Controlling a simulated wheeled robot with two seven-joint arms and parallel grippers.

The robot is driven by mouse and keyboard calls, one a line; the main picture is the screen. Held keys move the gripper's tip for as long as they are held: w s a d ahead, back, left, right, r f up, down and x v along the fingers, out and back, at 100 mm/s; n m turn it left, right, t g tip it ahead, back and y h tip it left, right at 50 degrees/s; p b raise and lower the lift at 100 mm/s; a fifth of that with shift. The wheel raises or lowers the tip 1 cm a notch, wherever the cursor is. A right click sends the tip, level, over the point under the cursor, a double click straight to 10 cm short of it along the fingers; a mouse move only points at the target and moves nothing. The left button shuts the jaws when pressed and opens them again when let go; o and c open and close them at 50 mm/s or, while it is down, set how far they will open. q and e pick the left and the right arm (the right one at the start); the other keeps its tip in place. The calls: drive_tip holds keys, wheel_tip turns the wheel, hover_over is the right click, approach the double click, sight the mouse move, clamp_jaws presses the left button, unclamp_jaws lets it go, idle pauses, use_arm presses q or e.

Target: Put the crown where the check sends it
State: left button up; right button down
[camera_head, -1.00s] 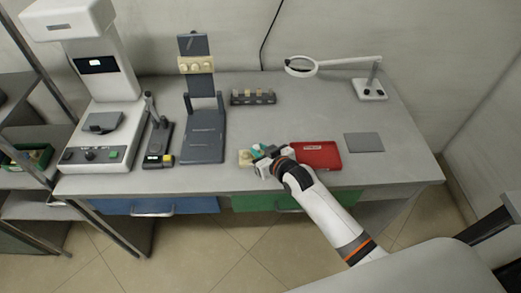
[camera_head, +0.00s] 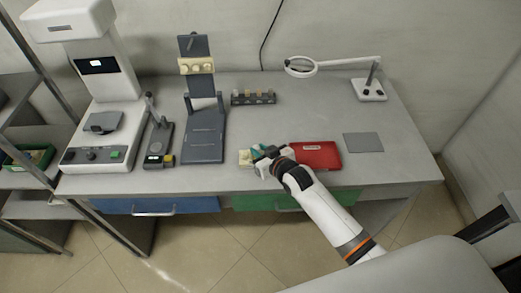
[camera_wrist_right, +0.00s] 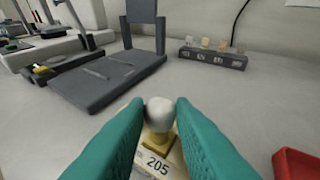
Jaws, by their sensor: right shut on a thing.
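The white crown (camera_wrist_right: 159,112) is between the teal fingertips of my right gripper (camera_wrist_right: 159,115) in the right wrist view. It is on or just over a yellow stub on a pale block (camera_wrist_right: 157,164) labelled 205. In the head view my right gripper (camera_head: 258,151) is low over the pale block (camera_head: 245,158) near the bench's front edge, and hides the crown. My left gripper is not in view. A dark grey gauge (camera_head: 158,145) with a small display stands left of a grey stand (camera_head: 204,135) holding a pale dental model (camera_head: 196,66).
A red tray (camera_head: 316,155) lies right of the gripper. A rack (camera_head: 253,98) with several small pieces is behind. A white machine (camera_head: 100,140) stands left; a magnifier lamp (camera_head: 370,90) and grey mat (camera_head: 363,143) are right. The bench centre is clear.

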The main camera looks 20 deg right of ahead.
drive_tip(key=shift+f+b, duration=0.75)
drive_tip(key=shift+f, duration=0.3)
drive_tip(key=shift+r+p, duration=0.55)
drive_tip(key=shift+p, duration=0.25)
idle(0.4)
drive_tip(key=shift+p, duration=0.65)
idle(1.0)
drive_tip(key=shift+f+b, duration=0.45)
drive_tip(key=shift+f, duration=0.15)
drive_tip(key=c, duration=1.2)
unclamp_jaws()
drive_tip(key=shift+s, duration=0.1)
drive_tip(key=shift+o, duration=0.3)
drive_tip(key=shift+s+f, duration=0.1)
